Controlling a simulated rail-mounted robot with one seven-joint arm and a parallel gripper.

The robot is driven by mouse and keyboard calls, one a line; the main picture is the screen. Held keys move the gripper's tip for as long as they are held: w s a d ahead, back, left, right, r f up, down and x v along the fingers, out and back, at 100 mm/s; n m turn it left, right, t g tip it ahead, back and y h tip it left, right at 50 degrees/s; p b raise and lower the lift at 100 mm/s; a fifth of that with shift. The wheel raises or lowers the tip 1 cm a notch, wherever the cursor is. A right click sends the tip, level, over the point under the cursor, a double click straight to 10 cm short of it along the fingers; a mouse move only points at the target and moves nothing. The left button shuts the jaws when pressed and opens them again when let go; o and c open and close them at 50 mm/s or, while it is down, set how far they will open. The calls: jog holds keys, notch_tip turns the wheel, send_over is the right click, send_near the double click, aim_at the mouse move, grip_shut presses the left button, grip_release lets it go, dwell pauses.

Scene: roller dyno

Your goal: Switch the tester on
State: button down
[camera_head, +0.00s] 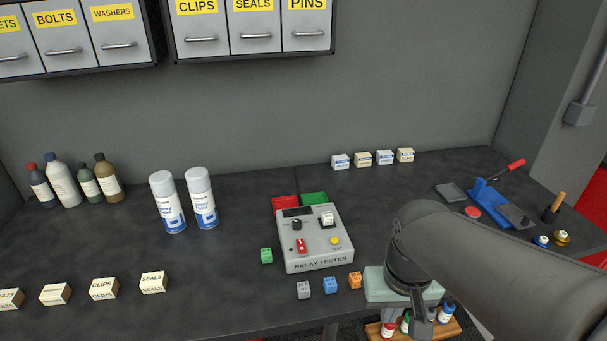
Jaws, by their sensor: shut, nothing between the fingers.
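The relay tester (315,258), a light grey box with its name on the front, stands in the middle of the workbench. Its top carries a red switch (300,246), a black knob (296,225), a yellow button (334,240), a white block (327,218) in a dark socket, and a dark display (297,212). I cannot tell the switch's position. My gripper (420,322) is to the right of and nearer than the tester, by the bench's front edge, apart from the tester. It is shut and empty; my arm partly hides it.
Small grey (303,290), blue (330,285), orange (355,280) and green (266,256) blocks lie close around the tester. Red (285,203) and green (314,198) trays sit behind it. Spray cans (167,203) stand left. A bottle rack (445,329) is below my gripper.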

jog(key=w+a+r+n+b, duration=0.1)
jog(key=w+a+r, duration=0.2)
jog(key=w, duration=0.5)
jog(key=w+a+r, duration=0.2)
jog(key=w+a, duration=0.1)
jog(key=w, duration=0.6)
jog(key=n+g, duration=0.1)
send_over(302, 241)
jog(key=shift+w+b, duration=0.4)
jog(key=shift+w, duration=0.05)
notch_tip(302, 241, down, 13)
jog(key=p, duration=0.2)
jog(key=shift+d+f+p, duration=0.1)
jog(key=shift+f+p, duration=0.1)
jog(key=shift+p, duration=0.15)
jog(key=shift+f, duration=0.25)
jog(key=shift+f+b, duration=0.3)
